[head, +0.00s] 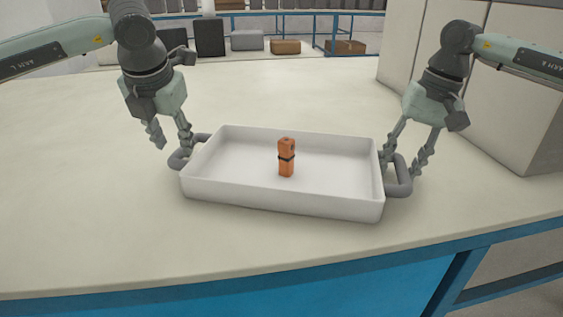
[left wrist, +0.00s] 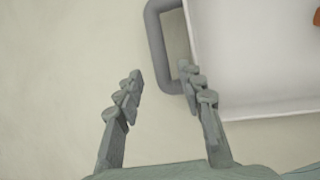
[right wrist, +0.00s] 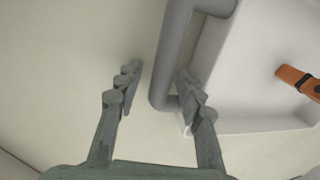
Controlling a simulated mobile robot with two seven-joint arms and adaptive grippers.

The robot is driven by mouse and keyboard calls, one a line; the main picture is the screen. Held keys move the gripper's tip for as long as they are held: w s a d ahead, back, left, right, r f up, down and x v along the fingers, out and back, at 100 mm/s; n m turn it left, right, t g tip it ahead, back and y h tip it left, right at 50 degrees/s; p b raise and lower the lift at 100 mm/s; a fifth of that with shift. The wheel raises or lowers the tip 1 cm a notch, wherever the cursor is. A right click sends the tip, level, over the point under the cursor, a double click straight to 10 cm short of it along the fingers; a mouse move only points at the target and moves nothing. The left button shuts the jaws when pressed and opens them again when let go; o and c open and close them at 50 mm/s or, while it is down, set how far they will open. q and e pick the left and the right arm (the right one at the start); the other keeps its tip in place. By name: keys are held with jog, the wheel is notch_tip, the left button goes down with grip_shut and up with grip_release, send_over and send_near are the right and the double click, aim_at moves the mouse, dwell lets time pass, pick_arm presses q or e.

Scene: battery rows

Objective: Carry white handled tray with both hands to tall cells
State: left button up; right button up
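The white handled tray (head: 240,198) sits on the table, with a grey handle at each short end. An orange cell with a dark band (head: 286,158) stands upright inside it; the cell also shows in the right wrist view (right wrist: 300,82). My left gripper (head: 168,146) is open near the tray's left handle (head: 180,157); in the left wrist view the handle (left wrist: 158,45) lies ahead, close to the right finger. My right gripper (head: 403,172) is open at the right handle (head: 405,188); in the right wrist view the handle (right wrist: 172,60) lies between and beyond the fingertips.
The table top (head: 90,210) is clear around the tray, with its blue front edge (head: 250,291) close by. Large pale boxes (head: 520,90) stand at the right. Behind the table, a blue-framed rack (head: 325,35) holds dark cases (head: 210,37) and a brown box (head: 286,46).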

jog(key=shift+r, duration=0.25)
pick_arm(q)
jog(key=a+v, duration=0.1)
jog(key=v, duration=0.6)
jog(key=shift+d, duration=0.5)
pick_arm(e)
notch_tip(320, 180, up, 11)
jog(key=d, duration=0.2)
jog(key=shift+s+d+r, duration=0.15)
pick_arm(q)
jog(key=shift+r, duration=0.1)
jog(key=s+a+b, duration=0.1)
jog(key=a, duration=0.5)
jog(key=shift+s+b, duration=0.2)
jog(key=shift+b, duration=0.15)
pick_arm(e)
jog(key=shift+f, duration=0.85)
